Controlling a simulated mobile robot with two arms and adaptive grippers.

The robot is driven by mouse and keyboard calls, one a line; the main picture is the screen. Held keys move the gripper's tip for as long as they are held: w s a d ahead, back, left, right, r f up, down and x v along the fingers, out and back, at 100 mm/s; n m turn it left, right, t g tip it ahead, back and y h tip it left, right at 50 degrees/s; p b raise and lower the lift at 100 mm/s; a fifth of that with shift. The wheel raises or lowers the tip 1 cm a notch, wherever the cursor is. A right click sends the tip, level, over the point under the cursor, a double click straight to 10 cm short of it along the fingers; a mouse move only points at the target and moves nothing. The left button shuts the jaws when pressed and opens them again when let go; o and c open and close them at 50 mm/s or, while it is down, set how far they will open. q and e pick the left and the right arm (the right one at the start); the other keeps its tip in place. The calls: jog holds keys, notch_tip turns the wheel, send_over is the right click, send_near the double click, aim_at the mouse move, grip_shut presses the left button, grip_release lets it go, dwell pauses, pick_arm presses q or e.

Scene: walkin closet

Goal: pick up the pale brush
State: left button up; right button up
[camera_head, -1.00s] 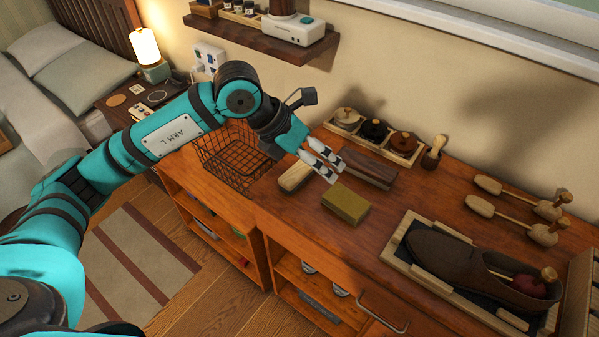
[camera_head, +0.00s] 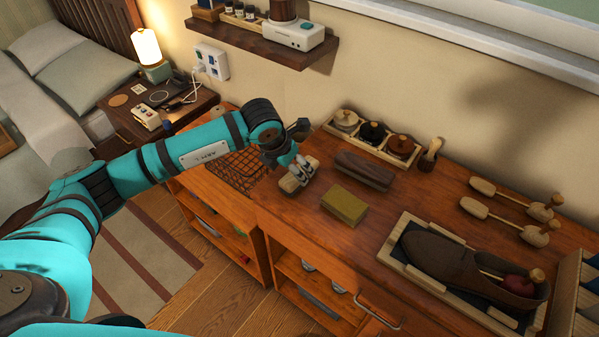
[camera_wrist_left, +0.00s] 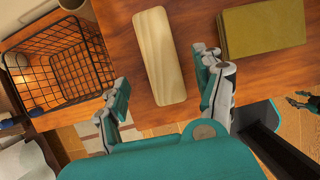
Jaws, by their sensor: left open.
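The pale brush (camera_head: 291,183) lies on the wooden bench top near its left end. In the left wrist view the pale brush (camera_wrist_left: 160,58) shows as a long light wooden block. My left gripper (camera_head: 301,174) is above the brush and partly covers it in the head view. In the left wrist view my left gripper (camera_wrist_left: 165,92) is open, one finger to each side of the brush's near part. A gap shows between the brush and each finger. The brush's underside is hidden. My right gripper is not clearly in the head view.
A yellow-olive block (camera_head: 344,204) and a dark brush (camera_head: 364,170) lie right of the pale brush. A wire basket (camera_head: 240,168) stands left. A jar tray (camera_head: 371,134) is behind; a shoe (camera_head: 447,257) in a tray (camera_head: 399,227) sits right.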

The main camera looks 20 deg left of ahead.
pick_arm(q)
jog(key=shift+w+d+f, duration=0.1)
jog(key=shift+f, duration=0.1)
jog(key=p+x, duration=0.2)
jog(key=x, duration=0.1)
jog(key=shift+w+d+f, duration=0.15)
jog(key=shift+w+f, duration=0.05)
jog(key=shift+f, duration=0.05)
jog(key=shift+w+d+f, duration=0.1)
jog(key=shift+w+f, duration=0.1)
jog(key=shift+f, duration=0.35)
jog(key=c, duration=1.3)
jog(key=shift+o, duration=0.2)
jog(key=shift+r, duration=0.1)
